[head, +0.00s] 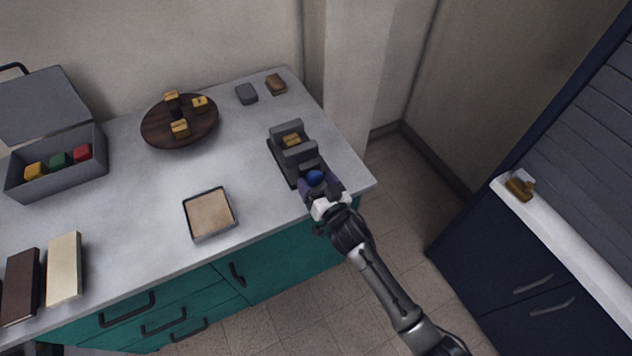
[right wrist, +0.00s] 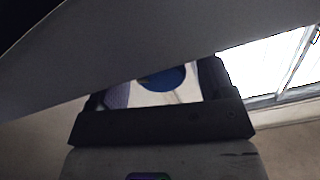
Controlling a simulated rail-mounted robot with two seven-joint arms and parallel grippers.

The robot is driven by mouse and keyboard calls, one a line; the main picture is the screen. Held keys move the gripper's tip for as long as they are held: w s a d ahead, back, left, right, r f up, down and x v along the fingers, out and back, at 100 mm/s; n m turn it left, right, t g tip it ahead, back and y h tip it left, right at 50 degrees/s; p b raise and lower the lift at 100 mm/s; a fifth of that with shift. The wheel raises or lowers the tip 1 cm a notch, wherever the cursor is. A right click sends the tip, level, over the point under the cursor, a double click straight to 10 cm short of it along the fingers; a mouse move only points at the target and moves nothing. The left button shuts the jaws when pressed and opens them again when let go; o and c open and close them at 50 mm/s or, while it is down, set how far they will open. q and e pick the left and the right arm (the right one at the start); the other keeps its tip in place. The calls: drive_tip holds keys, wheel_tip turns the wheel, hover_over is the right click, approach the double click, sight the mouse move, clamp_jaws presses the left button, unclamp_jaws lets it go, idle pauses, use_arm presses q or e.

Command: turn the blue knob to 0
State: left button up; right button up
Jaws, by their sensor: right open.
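The blue knob (head: 315,177) is at the front end of a dark grey device (head: 281,160) near the counter's right front corner. My right gripper (head: 320,184) is at the knob, its arm coming in from the lower right. In the right wrist view the blue knob (right wrist: 163,79) shows between the two open fingers (right wrist: 158,88). I cannot tell whether they touch it. The knob's scale and the 0 mark cannot be read. My left gripper is not in view.
A round dark tray (head: 158,135) with several yellow blocks, a shallow square tray (head: 188,222) and an open grey box (head: 58,183) stand to the left. Two small blocks lie behind. The counter between them is clear.

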drive_tip(key=shift+w+a, duration=0.1)
drive_tip(key=shift+w, duration=0.2)
drive_tip(key=c, duration=0.9)
drive_tip(key=n+p, duration=0.1)
drive_tip(key=n, duration=0.1)
drive_tip(key=shift+r+n+p, duration=0.1)
drive_tip(key=shift+n+p, duration=0.2)
drive_tip(key=shift+p, duration=0.1)
drive_tip(key=n+p, duration=0.1)
drive_tip(key=n, duration=0.1)
drive_tip(key=shift+n, duration=1.1)
drive_tip(key=shift+p, duration=0.3)
